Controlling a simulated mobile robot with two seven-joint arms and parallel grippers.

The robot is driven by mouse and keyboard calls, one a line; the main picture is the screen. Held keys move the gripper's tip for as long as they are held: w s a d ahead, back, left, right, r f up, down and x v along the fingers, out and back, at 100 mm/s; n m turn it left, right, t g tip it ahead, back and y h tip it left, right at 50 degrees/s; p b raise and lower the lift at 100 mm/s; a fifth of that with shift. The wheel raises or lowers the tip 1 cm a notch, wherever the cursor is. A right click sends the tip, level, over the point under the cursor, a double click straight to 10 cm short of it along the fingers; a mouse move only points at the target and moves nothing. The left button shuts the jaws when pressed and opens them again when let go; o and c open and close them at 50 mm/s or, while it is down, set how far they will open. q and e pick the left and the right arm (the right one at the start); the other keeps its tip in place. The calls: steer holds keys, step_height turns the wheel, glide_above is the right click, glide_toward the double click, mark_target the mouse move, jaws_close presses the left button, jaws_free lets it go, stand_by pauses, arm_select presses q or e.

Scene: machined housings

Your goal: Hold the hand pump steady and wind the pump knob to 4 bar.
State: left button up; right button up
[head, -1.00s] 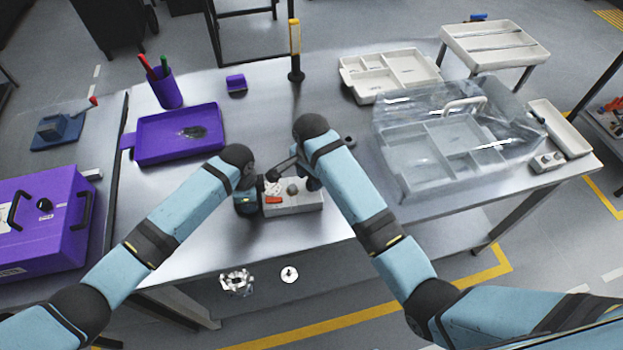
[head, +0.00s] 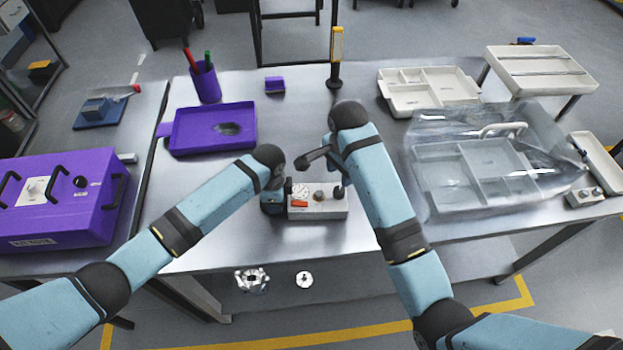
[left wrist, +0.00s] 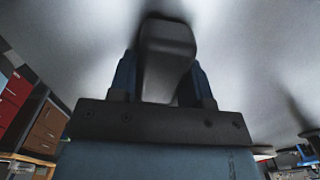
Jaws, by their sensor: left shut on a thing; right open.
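The hand pump (head: 330,210) is a pale grey box on the steel table, with a round white gauge (head: 300,190), a red label and a small dark knob (head: 319,195) on top. My left gripper (head: 272,198) is at the pump's left end. In the left wrist view it is shut on a dark grey block-like part (left wrist: 167,60), seen blurred. My right gripper (head: 332,163) is open, above and behind the pump's right half, apart from the small knob. A dark bar-like part beside it partly merges with it. The gauge reading is too small to tell.
A purple tray (head: 190,146) and pen cup (head: 207,84) stand behind left. A clear-covered grey tray (head: 430,185) is to the right, a beige divided tray (head: 425,105) behind it. A purple box (head: 85,225) is far left. Table in front of the pump is clear.

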arm_select(q)
steer(key=o, duration=1.2)
steer(key=shift+o, duration=0.2)
steer(key=shift+r, duration=0.15)
